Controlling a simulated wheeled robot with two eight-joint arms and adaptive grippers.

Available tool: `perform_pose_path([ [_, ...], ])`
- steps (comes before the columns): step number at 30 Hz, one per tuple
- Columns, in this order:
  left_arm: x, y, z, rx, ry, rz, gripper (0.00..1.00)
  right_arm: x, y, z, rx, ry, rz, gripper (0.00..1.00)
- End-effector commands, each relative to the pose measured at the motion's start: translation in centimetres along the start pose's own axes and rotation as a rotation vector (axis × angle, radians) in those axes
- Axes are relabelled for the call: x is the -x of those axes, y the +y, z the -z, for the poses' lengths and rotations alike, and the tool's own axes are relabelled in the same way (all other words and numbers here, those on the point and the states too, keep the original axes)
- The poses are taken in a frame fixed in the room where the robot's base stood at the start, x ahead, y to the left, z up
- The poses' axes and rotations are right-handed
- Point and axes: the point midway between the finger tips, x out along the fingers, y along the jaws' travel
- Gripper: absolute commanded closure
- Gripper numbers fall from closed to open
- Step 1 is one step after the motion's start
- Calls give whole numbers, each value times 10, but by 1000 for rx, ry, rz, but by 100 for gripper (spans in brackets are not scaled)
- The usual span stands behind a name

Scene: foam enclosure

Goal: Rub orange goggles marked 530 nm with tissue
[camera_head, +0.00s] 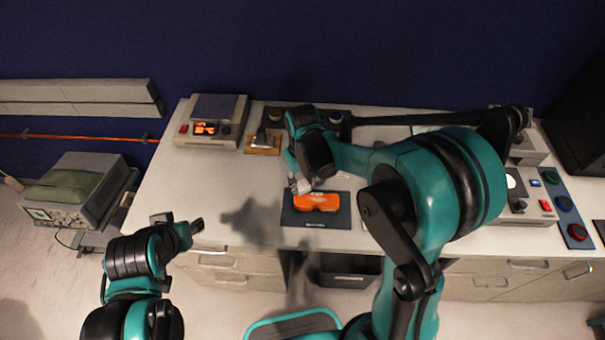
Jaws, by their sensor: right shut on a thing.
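Orange goggles (316,202) lie on a dark mat (338,216) near the front edge of the desk. Their marking is too small to read. My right gripper (301,184) is at the goggles' upper left, pointing down. It is shut on a small pale grey thing, which looks like the tissue (299,187), close to or touching the goggles; I cannot tell which. My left gripper (180,222) is open and empty, in front of the desk's left part, away from the goggles.
A scale-like device (213,120) with a lit orange display stands at the back left. A small wooden-based item (263,141) is beside it. Coloured buttons (564,203) line the right end. An oscilloscope (80,190) stands left of the desk. The desk's left front is clear.

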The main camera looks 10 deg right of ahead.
Motion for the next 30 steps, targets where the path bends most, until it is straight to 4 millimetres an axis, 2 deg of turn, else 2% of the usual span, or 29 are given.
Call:
perform_pose_path([
  [1,5,0,4,0,0,0,60,8,0,1,0,0,0,91],
  [9,16,0,12,0,0,0,60,28,1,4,-1,0,0,91],
  [26,16,0,12,0,0,0,60,29,1,4,-1,0,0,91],
  [30,17,0,12,0,0,0,60,29,8,1,-18,0,0,91],
])
